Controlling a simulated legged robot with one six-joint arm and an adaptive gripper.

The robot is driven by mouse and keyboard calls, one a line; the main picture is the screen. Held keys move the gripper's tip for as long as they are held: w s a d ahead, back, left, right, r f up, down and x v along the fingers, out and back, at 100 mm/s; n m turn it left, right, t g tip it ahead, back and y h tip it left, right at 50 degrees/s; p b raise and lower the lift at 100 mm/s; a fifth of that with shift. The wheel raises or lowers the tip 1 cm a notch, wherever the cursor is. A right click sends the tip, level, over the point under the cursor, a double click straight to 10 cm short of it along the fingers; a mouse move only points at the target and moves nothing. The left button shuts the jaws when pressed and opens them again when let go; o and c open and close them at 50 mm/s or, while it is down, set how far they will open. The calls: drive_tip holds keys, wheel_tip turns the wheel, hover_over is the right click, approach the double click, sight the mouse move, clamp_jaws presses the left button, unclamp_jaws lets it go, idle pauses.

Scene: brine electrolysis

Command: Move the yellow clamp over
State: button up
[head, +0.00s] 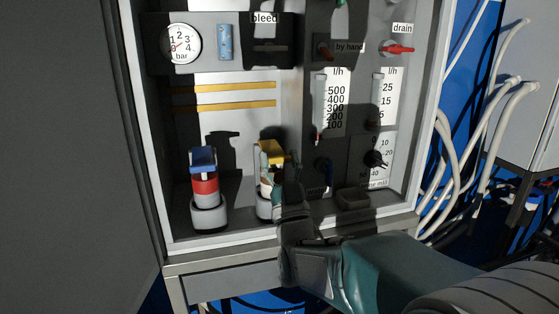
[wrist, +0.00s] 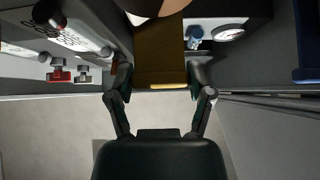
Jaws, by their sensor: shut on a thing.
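The yellow clamp (head: 270,150) is at the top of a pale, partly hidden body in the right grey holder (head: 264,209), inside the cabinet. My gripper (head: 281,172) reaches in from the lower right and covers the clamp's right side and part of the body below. In the wrist view the yellow clamp (wrist: 160,50) lies between the two fingers of my gripper (wrist: 160,78), which are shut on it. Whether the clamp is still seated on the body is hard to tell.
A blue clamp (head: 203,158) on a red body (head: 205,189) stands in the left grey holder (head: 208,214). A pressure gauge (head: 180,44) is at the upper left. Flow meters (head: 333,103) and a red drain valve (head: 397,49) are on the right. The cabinet's front edge (head: 240,252) runs below.

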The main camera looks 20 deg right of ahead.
drive_tip(key=o, duration=1.3)
drive_tip(key=shift+w+f, duration=0.1)
drive_tip(key=shift+f, duration=0.15)
drive_tip(key=shift+a+r, duration=0.1)
wheel_tip(320, 180, up, 10)
drive_tip(key=f+g, duration=0.2)
drive_tip(key=s+f+g, duration=0.1)
drive_tip(key=f+g, duration=0.1)
drive_tip(key=f, duration=0.1)
drive_tip(key=f+g, duration=0.2)
drive_tip(key=shift+s+f, duration=0.2)
drive_tip(key=shift+s, duration=0.2)
drive_tip(key=s+f+g, duration=0.5)
drive_tip(key=s+f, duration=0.2)
drive_tip(key=s+f+g, duration=0.5)
drive_tip(key=s+f, duration=0.2)
drive_tip(key=s, duration=0.1)
drive_tip(key=s+f+g, duration=0.4)
drive_tip(key=s+f, duration=0.3)
drive_tip(key=s, duration=0.1)
drive_tip(key=shift+s+f+g, duration=0.1)
drive_tip(key=shift+f+g, duration=0.05)
drive_tip(key=shift+g, duration=0.25)
